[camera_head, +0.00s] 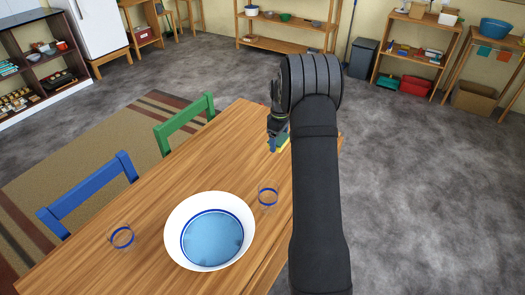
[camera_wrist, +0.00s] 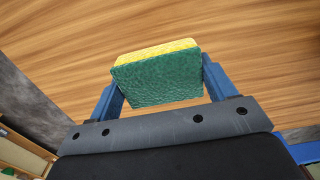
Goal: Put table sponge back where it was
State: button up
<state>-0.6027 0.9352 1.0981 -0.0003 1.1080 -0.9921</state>
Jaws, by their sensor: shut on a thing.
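The table sponge (camera_wrist: 158,80), green on one face and yellow along one edge, is between the two blue fingers of my gripper (camera_wrist: 162,82) in the wrist view. The fingers press on its left and right sides. In the head view, my gripper (camera_head: 278,138) is over the far right end of the wooden table (camera_head: 200,160), with a bit of yellow sponge (camera_head: 283,145) showing below it. My arm hides much of that end. Whether the sponge touches the tabletop cannot be told.
A white bowl (camera_head: 175,235) with a blue inside stands at the table's near end. Blue-ringed clear glasses (camera_head: 122,237) (camera_head: 268,194) stand on either side of it. A green chair (camera_head: 184,122) and a blue chair (camera_head: 88,192) line the left side. The tabletop's middle is clear.

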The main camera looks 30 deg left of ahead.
jog(key=w+d+r, duration=0.1)
jog(key=w, duration=0.4)
send_over(262, 149)
notch_tip(262, 149, down, 7)
jog(key=shift+w+r, duration=0.1)
jog(key=shift+f, duration=2)
jog(key=shift+f, duration=0.2)
jog(key=o, duration=1)
jog(key=shift+c, duration=0.2)
jog(key=shift+r, duration=0.1)
